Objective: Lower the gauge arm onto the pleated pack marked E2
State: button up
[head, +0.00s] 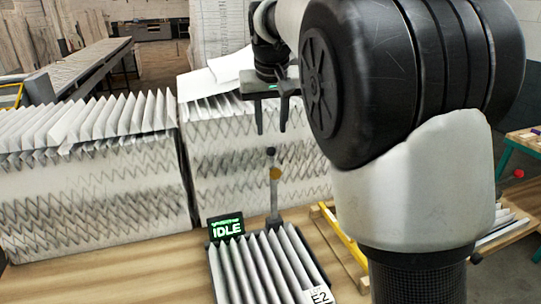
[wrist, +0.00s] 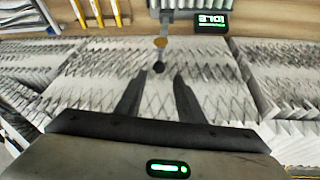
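The pleated pack marked E2 (head: 262,268) lies in a dark frame on the wooden table, its label (head: 319,295) at the near right corner. The gauge arm (head: 274,198) stands upright at the pack's far end, with a gold disc (head: 276,174) and a dark knob (head: 271,152) on top. A display (head: 226,227) beside it reads IDLE. My gripper (head: 271,130) is open and empty, fingers pointing down, just above the knob in the head view. In the wrist view the knob (wrist: 158,67) shows between and slightly beyond the open fingertips (wrist: 158,80).
Two large stacks of pleated filters stand behind the pack, at left (head: 95,190) and centre (head: 235,165). Loose white sheets lie on the centre stack. Yellow-edged pieces (head: 343,238) lie right of the pack. My arm covers much of the right side.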

aim_at(271, 151)
jog(key=x, duration=1.3)
jog(key=shift+d+f, duration=0.1)
jog(key=shift+f, duration=0.05)
grip_shut()
